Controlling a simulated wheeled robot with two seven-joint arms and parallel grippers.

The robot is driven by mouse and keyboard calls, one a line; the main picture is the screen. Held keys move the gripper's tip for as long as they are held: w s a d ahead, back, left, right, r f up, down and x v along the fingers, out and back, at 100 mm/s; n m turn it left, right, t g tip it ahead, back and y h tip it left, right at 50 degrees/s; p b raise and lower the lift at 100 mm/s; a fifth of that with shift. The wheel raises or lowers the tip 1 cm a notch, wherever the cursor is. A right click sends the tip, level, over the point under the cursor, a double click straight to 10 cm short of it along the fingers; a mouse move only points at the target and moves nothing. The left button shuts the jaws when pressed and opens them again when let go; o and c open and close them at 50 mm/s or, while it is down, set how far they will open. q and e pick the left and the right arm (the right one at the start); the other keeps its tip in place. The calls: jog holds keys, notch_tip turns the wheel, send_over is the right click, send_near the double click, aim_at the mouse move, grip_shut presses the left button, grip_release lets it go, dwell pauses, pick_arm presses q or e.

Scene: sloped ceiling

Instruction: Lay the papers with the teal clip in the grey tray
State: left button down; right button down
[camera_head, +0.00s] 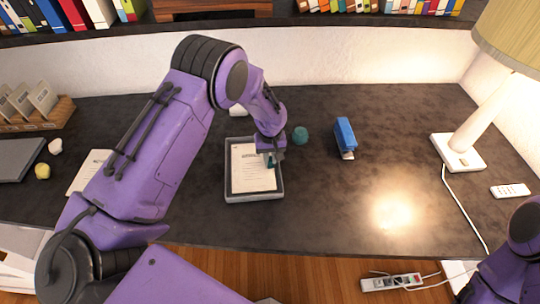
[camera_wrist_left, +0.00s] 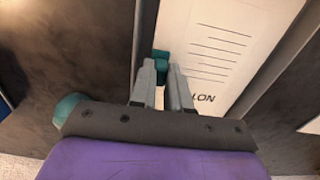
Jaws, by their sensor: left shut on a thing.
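The papers with the teal clip (camera_head: 251,170) are white printed sheets inside the outline of the grey tray (camera_head: 254,198) in the head view. I cannot tell whether they rest fully on its floor. My left gripper (camera_head: 271,160) is over the tray's right side, shut on the papers at their clipped edge. In the left wrist view the teal clip (camera_wrist_left: 161,57) shows at the fingertips of the left gripper (camera_wrist_left: 164,72), with the printed sheet (camera_wrist_left: 222,40) beyond. My right gripper is out of view.
A teal round object (camera_head: 300,135) stands just right of the tray, and a blue stapler (camera_head: 345,137) farther right. Another paper (camera_head: 88,172) lies left, partly behind my arm. The desk's right-centre is clear.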

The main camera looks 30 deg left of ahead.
pick_arm(q)
jog(key=shift+f, duration=0.15)
jog(key=c, duration=1)
grip_release()
notch_tip(320, 180, up, 10)
jog(key=shift+r+b, duration=0.25)
jog(key=shift+b, duration=1)
